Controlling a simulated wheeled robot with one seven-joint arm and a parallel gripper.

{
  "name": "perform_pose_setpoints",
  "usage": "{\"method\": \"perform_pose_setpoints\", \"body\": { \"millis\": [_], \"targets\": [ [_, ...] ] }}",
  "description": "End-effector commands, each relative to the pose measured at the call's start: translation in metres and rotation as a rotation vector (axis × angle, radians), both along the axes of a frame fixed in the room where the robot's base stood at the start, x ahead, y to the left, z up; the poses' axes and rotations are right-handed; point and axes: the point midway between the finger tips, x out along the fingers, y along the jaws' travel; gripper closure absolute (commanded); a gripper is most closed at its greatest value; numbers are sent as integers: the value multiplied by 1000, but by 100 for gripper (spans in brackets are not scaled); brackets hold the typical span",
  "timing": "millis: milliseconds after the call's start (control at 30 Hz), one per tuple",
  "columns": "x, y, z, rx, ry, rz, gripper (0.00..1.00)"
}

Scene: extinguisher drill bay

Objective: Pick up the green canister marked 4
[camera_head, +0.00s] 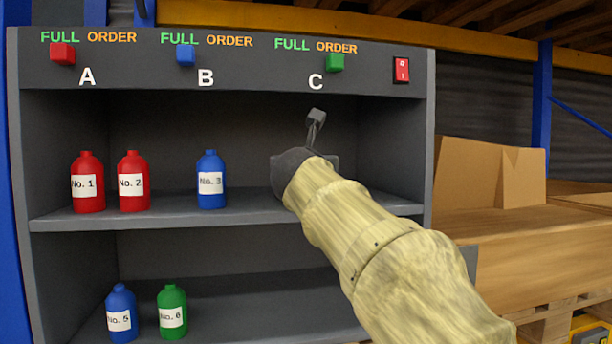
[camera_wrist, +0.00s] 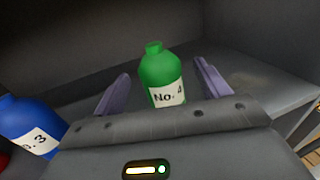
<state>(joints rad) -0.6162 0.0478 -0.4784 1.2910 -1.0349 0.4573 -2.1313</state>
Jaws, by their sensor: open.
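The green canister marked No. 4 (camera_wrist: 161,72) stands upright on the upper shelf in the wrist view. My gripper (camera_wrist: 165,85) is open, with one purple finger on each side of the canister as seen there. A gap shows between the canister and each finger. Its lower part is hidden behind my gripper's body. In the head view my gripper (camera_head: 316,120) is at the right of the upper shelf under the letter C, and my arm hides the green canister.
The blue canister No. 3 (camera_head: 211,181) stands left of my gripper; it also shows in the wrist view (camera_wrist: 32,125). Red canisters No. 1 (camera_head: 87,183) and No. 2 (camera_head: 133,182) stand farther left. Blue No. 5 (camera_head: 122,314) and green No. 6 (camera_head: 172,312) stand on the lower shelf.

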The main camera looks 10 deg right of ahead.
Motion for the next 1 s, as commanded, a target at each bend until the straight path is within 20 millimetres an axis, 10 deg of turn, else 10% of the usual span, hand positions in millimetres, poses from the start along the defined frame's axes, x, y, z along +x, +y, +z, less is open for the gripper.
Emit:
{"method": "perform_pose_setpoints", "body": {
  "millis": [1000],
  "targets": [
    [50, -11, -1, 0, 0, 0, 25]
  ]
}}
